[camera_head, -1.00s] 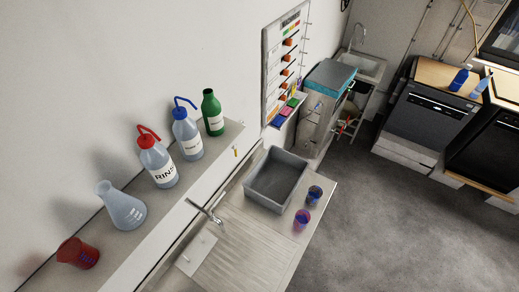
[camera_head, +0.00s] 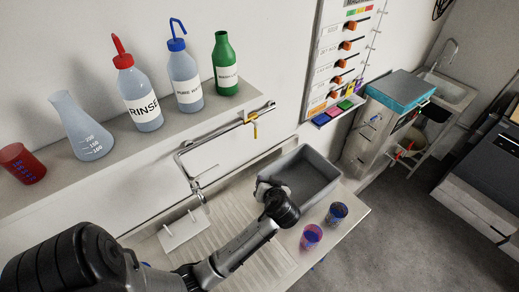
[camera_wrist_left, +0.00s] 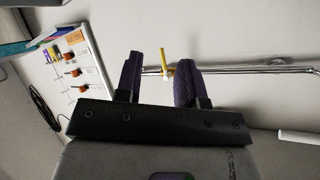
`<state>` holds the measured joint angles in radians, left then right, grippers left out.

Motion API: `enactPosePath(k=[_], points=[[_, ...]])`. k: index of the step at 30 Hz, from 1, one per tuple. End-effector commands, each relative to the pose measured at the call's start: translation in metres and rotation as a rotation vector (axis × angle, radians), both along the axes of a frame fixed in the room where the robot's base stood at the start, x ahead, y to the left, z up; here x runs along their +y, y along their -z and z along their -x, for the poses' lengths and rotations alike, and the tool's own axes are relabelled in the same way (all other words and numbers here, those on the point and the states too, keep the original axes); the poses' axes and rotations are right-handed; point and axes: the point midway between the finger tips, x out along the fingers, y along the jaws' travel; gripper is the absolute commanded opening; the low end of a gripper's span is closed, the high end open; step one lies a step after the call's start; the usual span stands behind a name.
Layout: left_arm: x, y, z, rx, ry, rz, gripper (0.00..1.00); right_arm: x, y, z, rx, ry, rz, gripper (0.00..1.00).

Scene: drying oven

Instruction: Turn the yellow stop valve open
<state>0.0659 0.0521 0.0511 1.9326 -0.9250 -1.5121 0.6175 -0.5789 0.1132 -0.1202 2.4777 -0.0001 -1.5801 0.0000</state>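The yellow stop valve (camera_head: 252,117) sits on a metal pipe along the wall, under the shelf's right end. Its yellow lever also shows in the left wrist view (camera_wrist_left: 163,58), upright on the pipe. My left gripper (camera_head: 268,187) is over the sink counter, below and apart from the valve, and partly hidden by its own wrist. In the left wrist view (camera_wrist_left: 159,63) its two dark fingers are spread, and the valve appears in the gap between them, beyond the tips. Nothing is held. My right gripper is not in view.
A grey basin (camera_head: 312,174) stands beside my left gripper. Two cups (camera_head: 337,212) are at the counter's right edge. The shelf (camera_head: 150,145) above holds bottles, a flask and a red beaker. A sink faucet (camera_head: 197,188) rises left of my gripper.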

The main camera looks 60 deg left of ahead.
Motion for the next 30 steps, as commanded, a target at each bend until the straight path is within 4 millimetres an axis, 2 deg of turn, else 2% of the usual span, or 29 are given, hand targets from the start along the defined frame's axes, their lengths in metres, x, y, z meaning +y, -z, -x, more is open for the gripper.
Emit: enactPosePath(k=[1, 3, 9, 12, 17, 22, 26, 30], points=[[0.012, 0.018, -0.018, -0.061, -0.074, -0.052, 0.36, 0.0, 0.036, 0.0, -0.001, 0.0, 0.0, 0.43], [0.025, 0.015, -0.036, -0.139, -0.166, -0.126, 0.36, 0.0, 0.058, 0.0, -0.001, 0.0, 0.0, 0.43], [0.047, -0.001, -0.072, -0.321, -0.353, -0.299, 0.36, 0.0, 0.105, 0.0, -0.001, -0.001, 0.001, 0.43], [0.053, -0.01, -0.083, -0.384, -0.407, -0.362, 0.36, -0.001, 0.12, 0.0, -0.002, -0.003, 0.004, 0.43], [0.056, -0.022, -0.093, -0.446, -0.453, -0.426, 0.36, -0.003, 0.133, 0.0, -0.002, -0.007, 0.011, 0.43], [0.065, -0.028, -0.096, -0.468, -0.472, -0.451, 0.36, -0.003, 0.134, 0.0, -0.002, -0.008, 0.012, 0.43], [0.083, -0.03, -0.094, -0.468, -0.473, -0.454, 0.36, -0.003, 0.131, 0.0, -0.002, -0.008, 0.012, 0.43], [0.11, -0.03, -0.092, -0.467, -0.472, -0.454, 0.36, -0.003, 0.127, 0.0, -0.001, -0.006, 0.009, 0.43]])
